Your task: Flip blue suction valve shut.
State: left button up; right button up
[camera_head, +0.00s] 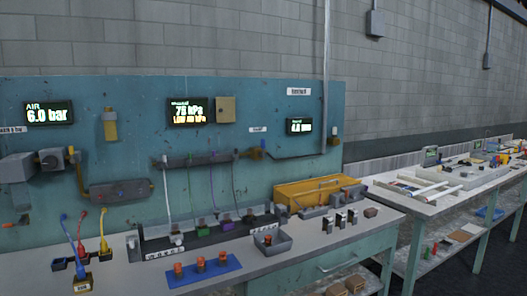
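I cannot tell for certain which part is the blue suction valve. A dark manifold (200,159) is fixed low on the teal panel, with several thin hoses hanging from it; a small blue-purple part (236,154) shows on it near its right end. At the bench's left, a blue handle or tube (67,228) stands beside a red one (79,228) and a yellow one (103,232). Whether any lever is open or shut is too small to read. Neither of my grippers is in view.
The teal panel (270,100) carries an air display (48,113) reading 6.0 bar and a pressure display (189,111). On the bench stand a blue strip with orange-topped parts (177,279), a grey tray (279,246) and a yellow box (298,191). A second bench (432,206) stands right.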

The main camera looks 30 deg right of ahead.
aim_at(262, 141)
jog(key=i+l+u, duration=0.1)
jog(key=l, duration=0.25)
jog(key=i+l, duration=0.25)
jog(key=l, duration=0.15)
jog(key=i+l+u, duration=0.15)
jog(key=l, duration=0.2)
jog(key=i+l, duration=0.15)
jog(key=l, duration=0.25)
jog(key=i+l+u, duration=0.15)
jog(key=l, duration=0.25)
jog(key=i+l, duration=0.1)
jog(key=l, duration=0.3)
jog(key=i+j+u, duration=0.05)
